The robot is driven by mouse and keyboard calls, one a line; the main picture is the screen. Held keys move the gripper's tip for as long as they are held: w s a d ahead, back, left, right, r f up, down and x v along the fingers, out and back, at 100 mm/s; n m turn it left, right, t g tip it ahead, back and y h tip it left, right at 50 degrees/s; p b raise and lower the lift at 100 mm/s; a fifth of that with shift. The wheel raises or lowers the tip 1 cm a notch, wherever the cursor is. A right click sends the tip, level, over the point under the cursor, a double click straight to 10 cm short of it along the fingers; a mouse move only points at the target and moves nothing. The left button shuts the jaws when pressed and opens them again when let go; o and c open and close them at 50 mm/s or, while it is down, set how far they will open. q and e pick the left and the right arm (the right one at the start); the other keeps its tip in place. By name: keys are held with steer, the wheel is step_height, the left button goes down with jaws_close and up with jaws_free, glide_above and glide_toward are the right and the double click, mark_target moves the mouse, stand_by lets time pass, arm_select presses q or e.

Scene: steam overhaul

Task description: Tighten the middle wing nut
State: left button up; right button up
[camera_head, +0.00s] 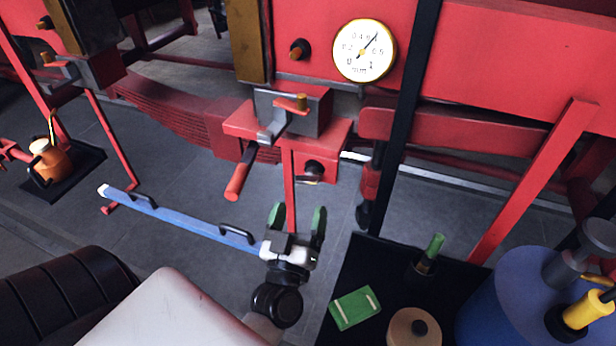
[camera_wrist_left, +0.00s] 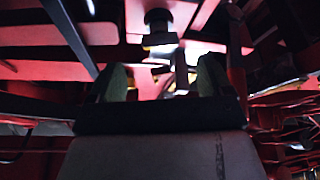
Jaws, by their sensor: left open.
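My left gripper (camera_head: 297,214) is open and empty, with green-padded fingers pointing up toward the red machine. It is below a small dark fitting (camera_head: 315,171) on the red bracket (camera_head: 335,150) and apart from it. Above that, a grey clamp block (camera_head: 312,118) carries an orange-tipped lever (camera_head: 290,102). A dark knob with an orange face (camera_head: 300,49) sits higher, left of the dial. I cannot tell which fitting is the middle wing nut. In the left wrist view, the open fingers (camera_wrist_left: 165,82) frame a dark knob-like part (camera_wrist_left: 160,22) beyond them. My right gripper is not in view.
A white dial gauge (camera_head: 364,50) is on the red panel. A red handle (camera_head: 240,172) juts down left of the bracket. A blue bar (camera_head: 185,222) extends left from beside my gripper. A black mat (camera_head: 365,270) holds a green box (camera_head: 355,307); a blue drum (camera_head: 500,300) stands right.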

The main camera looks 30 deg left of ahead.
mark_target(308, 178)
arm_select(q)
steer(key=shift+p+x, duration=1.2)
steer(key=shift+x, duration=2.65)
steer(key=shift+c, duration=0.4)
steer(key=c, duration=0.8)
steer(key=m+h+p, duration=0.1)
steer(key=m, duration=0.1)
steer(key=shift+r+m+t, duration=0.1)
steer(key=shift+m+t, duration=0.2)
steer(key=shift+m, duration=0.1)
steer(key=shift+c, duration=0.2)
steer(key=shift+m+h, duration=0.8)
steer(key=shift+m, duration=0.4)
steer(key=o, duration=0.9)
